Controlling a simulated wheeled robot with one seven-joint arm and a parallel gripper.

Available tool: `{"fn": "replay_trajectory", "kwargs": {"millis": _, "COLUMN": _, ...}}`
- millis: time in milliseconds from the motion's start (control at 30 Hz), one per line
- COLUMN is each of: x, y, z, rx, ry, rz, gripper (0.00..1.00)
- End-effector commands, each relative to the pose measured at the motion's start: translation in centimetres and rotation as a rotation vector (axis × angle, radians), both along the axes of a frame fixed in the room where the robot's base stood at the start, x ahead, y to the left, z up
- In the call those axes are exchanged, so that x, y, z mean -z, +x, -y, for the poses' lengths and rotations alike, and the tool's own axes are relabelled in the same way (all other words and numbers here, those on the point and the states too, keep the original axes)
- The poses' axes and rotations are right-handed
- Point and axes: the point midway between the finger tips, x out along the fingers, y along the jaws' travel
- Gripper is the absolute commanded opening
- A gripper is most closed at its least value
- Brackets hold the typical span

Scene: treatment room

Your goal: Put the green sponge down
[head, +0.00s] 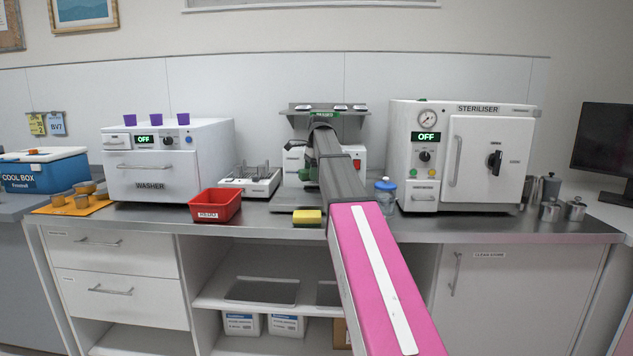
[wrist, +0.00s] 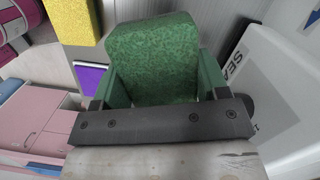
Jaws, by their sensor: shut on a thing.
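The green sponge (wrist: 152,55) is held between the two fingers of my gripper (wrist: 160,82), which is shut on it, in the wrist view. Its near end is covered by the dark bar of the gripper. In the head view my arm reaches over the counter (head: 265,221) towards the white machine at the back centre. There the gripper and the sponge are mostly hidden behind the arm, so their height over any surface cannot be told.
A yellow block (head: 307,217) lies at the counter's front edge, just left of my arm. A red bin (head: 215,207) and a rack (head: 250,182) stand further left. A blue-lidded jar (head: 386,190) and the steriliser (head: 465,155) stand right. A white labelled casing (wrist: 275,90) is close right in the wrist view.

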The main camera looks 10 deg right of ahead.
Motion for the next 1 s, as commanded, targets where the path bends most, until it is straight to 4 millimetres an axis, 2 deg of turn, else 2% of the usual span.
{"fn": "replay_trajectory", "kwargs": {"millis": 167, "x": 0.0, "y": -0.2, "z": -0.3, "rx": 0.002, "ry": 0.0, "rz": 0.0, "gripper": 0.42}}
{"fn": "replay_trajectory", "kwargs": {"millis": 267, "x": 0.0, "y": -0.9, "z": -1.6, "rx": 0.014, "ry": -0.002, "rz": 0.0, "gripper": 0.42}}
{"fn": "replay_trajectory", "kwargs": {"millis": 367, "x": 0.0, "y": -2.2, "z": -4.2, "rx": 0.041, "ry": -0.004, "rz": 0.0, "gripper": 0.42}}
{"fn": "replay_trajectory", "kwargs": {"millis": 467, "x": 0.1, "y": -4.2, "z": -7.7, "rx": 0.084, "ry": -0.006, "rz": 0.0, "gripper": 0.42}}
{"fn": "replay_trajectory", "kwargs": {"millis": 700, "x": 0.0, "y": -9.6, "z": -16.1, "rx": 0.2, "ry": -0.008, "rz": 0.001, "gripper": 0.42}}
{"fn": "replay_trajectory", "kwargs": {"millis": 900, "x": 0.2, "y": -13.8, "z": -21.2, "rx": 0.286, "ry": -0.005, "rz": 0.0, "gripper": 0.42}}
{"fn": "replay_trajectory", "kwargs": {"millis": 1000, "x": 0.2, "y": -15.2, "z": -22.8, "rx": 0.317, "ry": -0.003, "rz": 0.001, "gripper": 0.42}}
